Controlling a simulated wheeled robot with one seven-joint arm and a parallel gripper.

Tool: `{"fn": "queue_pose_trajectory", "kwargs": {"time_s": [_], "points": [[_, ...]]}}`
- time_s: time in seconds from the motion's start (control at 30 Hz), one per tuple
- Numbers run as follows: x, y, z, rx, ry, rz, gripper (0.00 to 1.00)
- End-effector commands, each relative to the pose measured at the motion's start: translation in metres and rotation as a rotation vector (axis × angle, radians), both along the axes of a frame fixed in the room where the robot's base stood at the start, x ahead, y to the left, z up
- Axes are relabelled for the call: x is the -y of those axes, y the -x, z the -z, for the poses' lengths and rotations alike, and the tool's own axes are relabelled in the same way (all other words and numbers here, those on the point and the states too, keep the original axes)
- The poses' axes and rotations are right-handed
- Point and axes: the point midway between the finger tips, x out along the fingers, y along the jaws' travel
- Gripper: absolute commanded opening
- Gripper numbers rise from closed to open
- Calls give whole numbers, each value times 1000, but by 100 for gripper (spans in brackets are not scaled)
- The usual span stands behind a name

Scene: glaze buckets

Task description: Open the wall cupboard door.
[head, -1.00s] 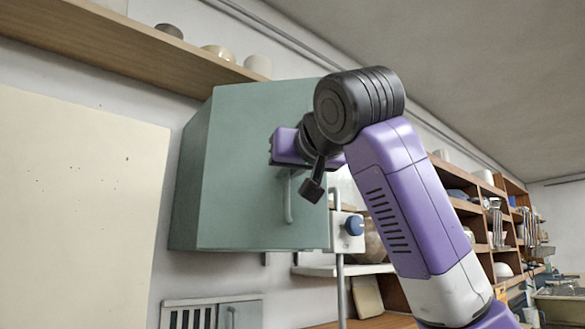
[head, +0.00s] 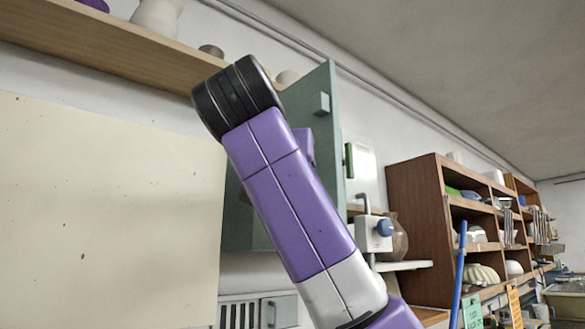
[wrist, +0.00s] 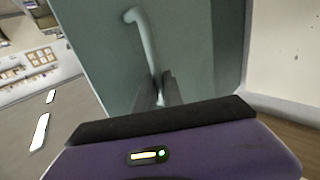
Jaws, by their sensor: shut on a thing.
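The wall cupboard (head: 240,225) is grey-green and hangs on the wall, partly hidden behind my arm in the head view. Its door (head: 325,150) stands swung out from the body, with a small block on the face seen there. In the wrist view the door's face (wrist: 95,60) fills the middle. The pale upright bar handle (wrist: 143,40) is on it, its lower part between my fingers. My gripper (wrist: 166,90) is shut on the handle. In the head view my arm hides the fingers and handle; only a purple bit of the hand shows.
A wooden shelf (head: 100,45) with pots runs above the cupboard on the left. A pale board (head: 100,200) covers the wall at left. Right of the door are a white box with a blue knob (head: 375,233) and brown shelving (head: 415,190). A vented grey box (head: 255,312) sits below.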

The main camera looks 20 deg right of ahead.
Motion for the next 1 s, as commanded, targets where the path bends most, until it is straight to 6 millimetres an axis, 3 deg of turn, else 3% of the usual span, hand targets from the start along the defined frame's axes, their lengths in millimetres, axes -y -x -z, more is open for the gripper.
{"fn": "queue_pose_trajectory", "kwargs": {"time_s": [0.5,0.53,0.63,1.0], "points": [[-1,-2,-2,5,4,13,0],[-1,-2,-2,4,4,13,16],[-1,-1,-2,3,3,15,34],[0,-1,-1,2,1,17,34]]}}
